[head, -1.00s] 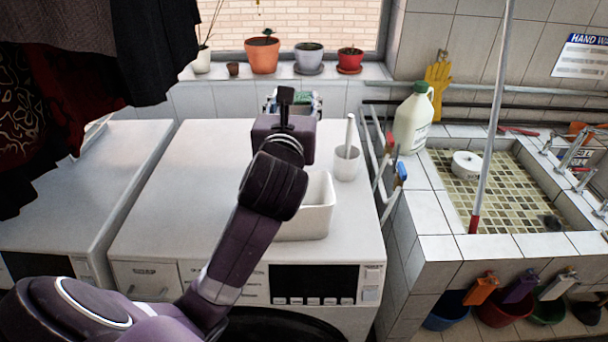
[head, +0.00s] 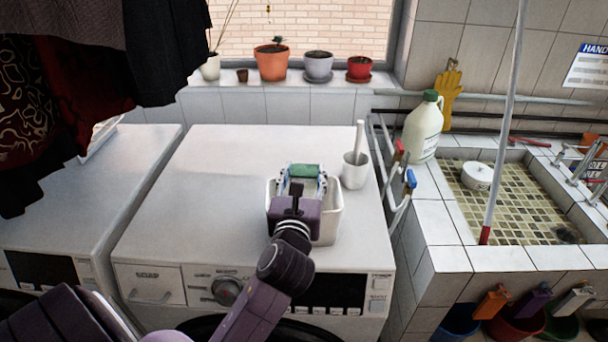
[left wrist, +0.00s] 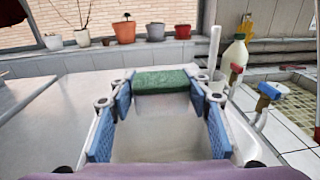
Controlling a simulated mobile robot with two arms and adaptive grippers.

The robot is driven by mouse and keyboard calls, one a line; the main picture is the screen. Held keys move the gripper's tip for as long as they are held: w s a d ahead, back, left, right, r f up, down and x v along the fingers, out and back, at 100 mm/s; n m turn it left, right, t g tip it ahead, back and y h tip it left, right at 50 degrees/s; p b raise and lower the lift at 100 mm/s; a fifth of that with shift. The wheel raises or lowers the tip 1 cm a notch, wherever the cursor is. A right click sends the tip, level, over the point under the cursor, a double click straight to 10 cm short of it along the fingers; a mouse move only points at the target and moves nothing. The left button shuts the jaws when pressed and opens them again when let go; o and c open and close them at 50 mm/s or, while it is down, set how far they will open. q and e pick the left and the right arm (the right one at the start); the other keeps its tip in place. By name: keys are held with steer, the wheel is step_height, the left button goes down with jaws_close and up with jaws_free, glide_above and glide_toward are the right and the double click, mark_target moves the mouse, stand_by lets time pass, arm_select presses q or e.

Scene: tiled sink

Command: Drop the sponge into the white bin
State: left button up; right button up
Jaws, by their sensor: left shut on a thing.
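The green sponge (head: 302,170) is held between the fingertips of my left gripper (head: 303,177). In the left wrist view the sponge (left wrist: 162,80) spans the gap between the two blue finger pads of the gripper (left wrist: 160,84). The white bin (head: 329,226) stands on the washing machine top. In the head view my gripper overlaps the bin, with the sponge near the bin's far rim. In the left wrist view the bin's pale inside shows below and between the fingers. My arm and gripper hide part of the bin. My right gripper is not in view.
A white cup with a brush (head: 355,172) stands close right of the bin. A large bottle (head: 421,130) stands by the tiled sink (head: 500,200). Potted plants (head: 272,62) line the window sill. The washing machine top (head: 200,190) is clear left of the bin.

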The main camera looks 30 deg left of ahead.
arm_select(q)
steer(key=shift+f, duration=0.25)
steer(key=o, duration=0.9)
steer(key=shift+c, duration=0.2)
steer(key=shift+r, duration=0.2)
steer(key=v, duration=1.2)
steer(key=shift+d, duration=0.1)
